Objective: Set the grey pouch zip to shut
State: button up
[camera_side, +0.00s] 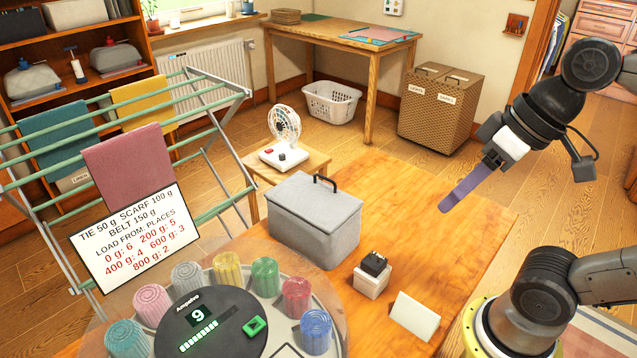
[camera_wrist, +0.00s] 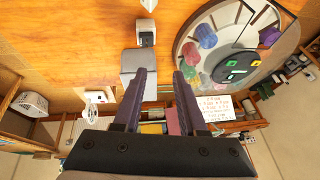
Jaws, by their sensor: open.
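A grey fabric box-shaped case (camera_side: 313,222) with a black handle on top stands upright on the wooden table in the side view. It is the nearest match to the grey pouch, but I cannot make out a zip or its state. In the wrist view the grey case (camera_wrist: 130,62) shows partly, behind my left-hand finger. Two rounded grey bags, one on the left (camera_side: 34,82) and one on the right (camera_side: 118,62), sit on the shelf. My gripper (camera_side: 446,207) hangs above the table, right of the case and apart from it. Its purple fingers (camera_wrist: 161,74) are open and empty.
A round carousel (camera_side: 332,335) of coloured rolls with a display reading 9 stands at the front. A small white block (camera_side: 371,284) with a black top and a white wedge (camera_side: 414,316) stand right of the case. A drying rack (camera_side: 205,150) stands left. The table's right part is clear.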

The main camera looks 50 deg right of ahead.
jog(key=w+a+r+m+g+y, duration=0.1)
jog(key=w+a+r+y, duration=0.1)
jog(key=w+r, duration=0.4)
jog(key=w+a+r+m+g+y, duration=0.1)
jog(key=w+a+r+g+y, duration=0.2)
jog(key=w, duration=0.5)
jog(key=w+d+f+m+y, duration=0.1)
jog(key=w+d+y, duration=0.1)
jog(key=w+d, duration=0.35)
jog(key=w+d+y, duration=0.2)
jog(key=w, duration=0.7)
jog(key=w+d+f+m+y, duration=0.1)
jog(key=w+d+f+y, duration=0.1)
jog(key=w+d+f, duration=0.45)
jog(key=d+f+m+t+y, duration=0.25)
jog(key=d+f+m, duration=0.25)
jog(key=d+f, duration=1.4)
jog(key=f+x, duration=0.1)
jog(key=x, duration=1.5)
jog(key=shift+w+t, duration=0.35)
jog(key=shift+t, duration=0.1)
